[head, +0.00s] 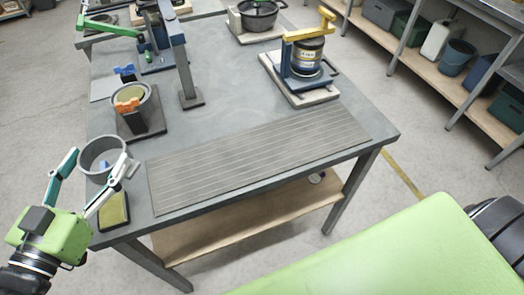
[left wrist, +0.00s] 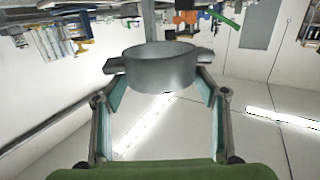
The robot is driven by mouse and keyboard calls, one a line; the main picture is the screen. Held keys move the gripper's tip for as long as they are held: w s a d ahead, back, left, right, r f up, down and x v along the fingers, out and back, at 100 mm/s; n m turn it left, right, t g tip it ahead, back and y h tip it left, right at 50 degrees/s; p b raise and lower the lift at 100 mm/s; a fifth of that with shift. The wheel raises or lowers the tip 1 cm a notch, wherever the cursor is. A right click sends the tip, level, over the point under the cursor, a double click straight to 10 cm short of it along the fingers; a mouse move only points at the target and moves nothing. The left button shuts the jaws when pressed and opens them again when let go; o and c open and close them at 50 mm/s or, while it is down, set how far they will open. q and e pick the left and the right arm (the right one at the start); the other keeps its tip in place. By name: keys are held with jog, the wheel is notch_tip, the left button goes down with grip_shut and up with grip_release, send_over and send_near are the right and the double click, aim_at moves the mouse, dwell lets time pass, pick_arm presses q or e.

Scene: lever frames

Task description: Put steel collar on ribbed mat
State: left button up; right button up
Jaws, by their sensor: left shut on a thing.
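The steel collar (head: 101,172) is a grey open ring at the left edge of the table. My left gripper (head: 104,163) is shut on it, with one finger on each side. The collar looks raised beside the mat's left end, though its exact height is unclear. In the left wrist view the collar (left wrist: 160,72) sits between the two fingertips of the left gripper (left wrist: 160,62). The ribbed mat (head: 250,155) is a flat grey-brown sheet with long ridges along the table's front edge, and it is bare. My right gripper is not in view.
A yellow-topped block (head: 114,209) lies at the table's front left corner. A pot with an orange item (head: 133,112) stands behind the collar, near a blue-grey post (head: 178,55). A yellow-handled clamp with a can (head: 304,57) stands behind the mat. The table's middle is clear.

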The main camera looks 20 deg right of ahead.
pick_arm(q)
jog(key=h+p, duration=0.1)
send_over(189, 181)
jog(key=a, duration=0.1)
jog(key=shift+m, duration=0.4)
jog(key=f, duration=0.7)
jog(key=shift+a+f, duration=0.2)
jog(key=shift+f, duration=0.15)
jog(key=shift+d+f, duration=0.35)
jog(key=shift+f, duration=0.1)
jog(key=f, duration=0.1)
jog(key=d+f, duration=0.1)
jog(key=f, duration=0.1)
jog(key=shift+g, duration=0.3)
jog(key=shift+a+f, duration=0.15)
jog(key=shift+f, duration=0.35)
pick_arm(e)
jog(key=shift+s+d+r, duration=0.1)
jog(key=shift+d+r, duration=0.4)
